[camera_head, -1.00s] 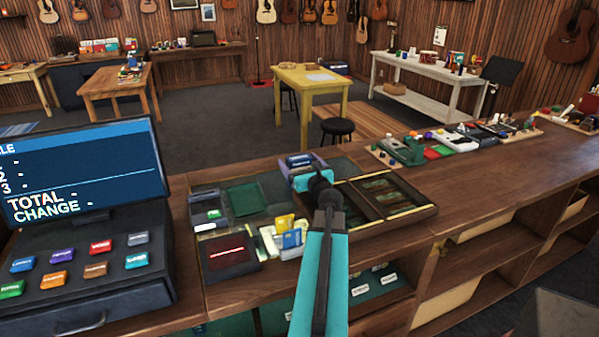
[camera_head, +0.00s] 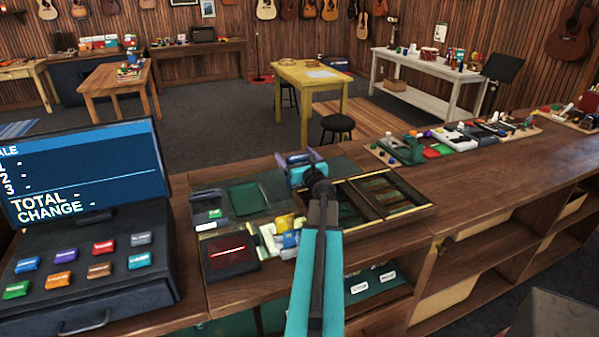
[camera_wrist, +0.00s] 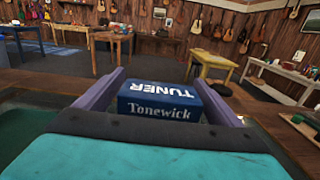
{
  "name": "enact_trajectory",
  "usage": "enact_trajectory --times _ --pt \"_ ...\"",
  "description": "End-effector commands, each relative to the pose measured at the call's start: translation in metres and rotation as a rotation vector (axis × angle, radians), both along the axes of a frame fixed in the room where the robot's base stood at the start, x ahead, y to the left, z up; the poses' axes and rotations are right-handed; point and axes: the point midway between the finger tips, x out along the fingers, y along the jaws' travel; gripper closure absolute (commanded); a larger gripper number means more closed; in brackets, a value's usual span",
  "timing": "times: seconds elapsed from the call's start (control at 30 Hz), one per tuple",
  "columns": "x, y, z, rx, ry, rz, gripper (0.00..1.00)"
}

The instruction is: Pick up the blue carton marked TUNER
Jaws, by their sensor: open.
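The blue carton (camera_wrist: 158,103) shows large in the wrist view, with TUNER in white on its top and Tonewick on the side facing me. My gripper (camera_wrist: 160,80) is open, with one purple finger to the left of the carton and the other to its right. The carton's lower part is hidden behind the gripper's body. In the head view my gripper (camera_head: 300,159) is over the far side of the counter, and the carton (camera_head: 297,158) shows small between the fingers. I cannot tell whether either finger touches it.
A divided wooden tray (camera_head: 432,209) lies right of my gripper on the counter. A dark box (camera_head: 229,252) and small yellow and blue cartons (camera_head: 287,226) stand nearer. The register (camera_head: 85,255) is at left. Bare counter (camera_head: 500,165) runs to the right.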

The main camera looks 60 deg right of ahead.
Motion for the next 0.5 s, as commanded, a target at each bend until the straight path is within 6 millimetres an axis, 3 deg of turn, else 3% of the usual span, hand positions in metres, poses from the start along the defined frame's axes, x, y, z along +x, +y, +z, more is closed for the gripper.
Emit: enact_trajectory --times 0.13,0.4,0.5 --pt "-0.0002 -0.0001 0.0 0.0 0.0 0.0 0.12" --pt "-0.0004 -0.0002 0.0 0.0 0.0 0.0 0.57" --pt "-0.0005 -0.0003 0.0003 0.0 0.0 0.0 0.59"
